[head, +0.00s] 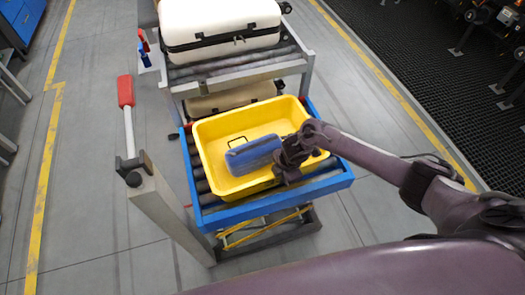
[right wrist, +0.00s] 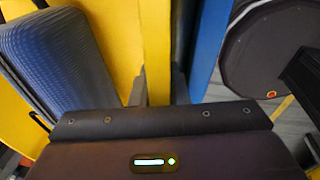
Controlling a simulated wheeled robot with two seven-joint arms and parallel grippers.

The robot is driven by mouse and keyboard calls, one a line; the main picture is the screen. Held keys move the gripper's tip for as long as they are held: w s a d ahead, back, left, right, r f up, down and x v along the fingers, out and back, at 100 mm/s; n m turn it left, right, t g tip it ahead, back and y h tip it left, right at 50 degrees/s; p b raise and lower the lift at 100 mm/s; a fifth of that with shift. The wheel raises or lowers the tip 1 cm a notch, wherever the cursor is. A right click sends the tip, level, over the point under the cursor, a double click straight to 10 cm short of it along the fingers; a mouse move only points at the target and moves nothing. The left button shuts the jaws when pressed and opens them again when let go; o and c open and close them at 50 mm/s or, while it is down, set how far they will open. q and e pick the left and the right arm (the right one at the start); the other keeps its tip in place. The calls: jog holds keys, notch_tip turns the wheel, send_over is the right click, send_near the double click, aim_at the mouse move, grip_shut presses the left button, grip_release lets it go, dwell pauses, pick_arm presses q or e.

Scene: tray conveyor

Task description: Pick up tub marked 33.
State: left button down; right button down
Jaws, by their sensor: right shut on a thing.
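A yellow tub (head: 222,127) sits on the roller bed of a blue-framed conveyor stand; no number on it is readable. Its yellow wall also fills much of the right wrist view (right wrist: 155,40). A ribbed blue case (head: 252,154) lies inside the tub and shows at the left of the right wrist view (right wrist: 60,65). My right gripper (head: 291,160) is at the tub's right wall, shut on that wall, and hides part of the rim. The tub looks level on the rollers. My left gripper is not in view.
The blue frame (head: 280,200) runs close along the tub's near side. A white suitcase (head: 220,22) lies on a higher roller deck behind, with another pale case (head: 232,97) below it. A post with a red-handled lever (head: 126,92) stands at the left. Grey floor is clear on both sides.

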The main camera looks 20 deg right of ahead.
jog(key=shift+w+a+r, duration=0.1)
jog(key=shift+w+r, duration=0.05)
jog(key=shift+r, duration=0.1)
